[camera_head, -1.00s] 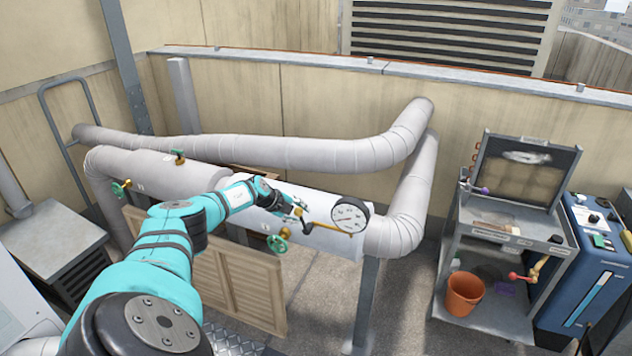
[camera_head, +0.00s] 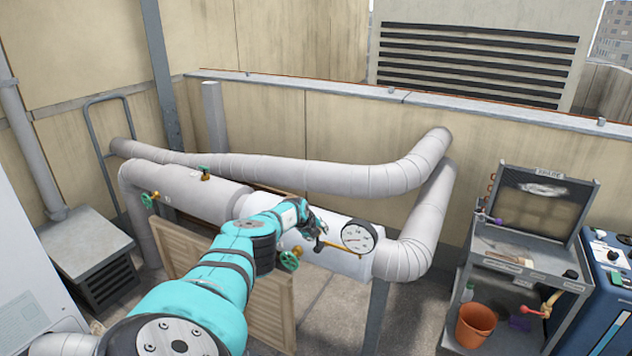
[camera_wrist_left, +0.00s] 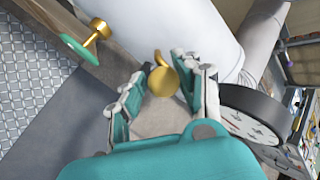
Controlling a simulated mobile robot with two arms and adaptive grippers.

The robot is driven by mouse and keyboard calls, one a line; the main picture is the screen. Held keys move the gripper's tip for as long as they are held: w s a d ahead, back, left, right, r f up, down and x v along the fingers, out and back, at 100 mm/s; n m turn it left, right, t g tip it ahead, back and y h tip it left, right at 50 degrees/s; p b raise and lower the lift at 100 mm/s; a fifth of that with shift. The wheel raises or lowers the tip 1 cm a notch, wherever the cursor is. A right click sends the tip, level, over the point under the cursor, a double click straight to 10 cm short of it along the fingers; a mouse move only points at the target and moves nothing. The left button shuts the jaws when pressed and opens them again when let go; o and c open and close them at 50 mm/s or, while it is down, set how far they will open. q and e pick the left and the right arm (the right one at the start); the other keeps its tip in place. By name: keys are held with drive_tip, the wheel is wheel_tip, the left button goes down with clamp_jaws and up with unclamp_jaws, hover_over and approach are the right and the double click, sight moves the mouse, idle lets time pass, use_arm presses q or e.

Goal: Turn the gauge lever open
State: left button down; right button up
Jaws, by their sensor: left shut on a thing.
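The round white gauge (camera_head: 357,237) with a black rim sits on a brass stem in front of the pale pipe. It also shows in the left wrist view (camera_wrist_left: 245,118), at the right. The gauge lever (camera_head: 320,243) is at the left end of the brass stem, mostly covered by my gripper. Its brass part (camera_wrist_left: 165,80) shows between my fingers in the left wrist view. My left gripper (camera_head: 317,230) is shut on the lever, just left of the gauge. The lever's exact angle is hard to tell. My right gripper is not in view.
Green-handled valves (camera_head: 290,260) stand along the pipe, one just below my left wrist; it shows at upper left in the wrist view (camera_wrist_left: 80,50). A louvered wooden panel (camera_head: 195,272) leans under the pipe. A grey cart (camera_head: 520,262) with an orange bucket (camera_head: 475,325) stands at right.

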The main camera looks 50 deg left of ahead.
use_arm(q)
drive_tip(key=shift+w+d+r, duration=0.2)
drive_tip(key=shift+w+d, duration=0.05)
drive_tip(key=shift+w, duration=0.2)
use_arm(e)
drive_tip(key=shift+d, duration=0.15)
use_arm(q)
drive_tip(key=c, duration=1.2)
unclamp_jaws()
drive_tip(key=shift+o, duration=0.9)
drive_tip(key=shift+w+d, duration=0.1)
drive_tip(key=shift+o, duration=0.2)
drive_tip(key=shift+f, duration=0.15)
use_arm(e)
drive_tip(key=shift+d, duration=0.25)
use_arm(q)
drive_tip(key=shift+a, duration=0.2)
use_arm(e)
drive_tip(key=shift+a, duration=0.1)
use_arm(q)
drive_tip(key=shift+s+r, duration=0.5)
drive_tip(key=shift+r, duration=0.15)
drive_tip(key=shift+s+d+r, duration=0.25)
drive_tip(key=shift+s+r, duration=0.15)
drive_tip(key=shift+s, duration=0.05)
drive_tip(key=v, duration=0.9)
drive_tip(key=shift+d, duration=0.25)
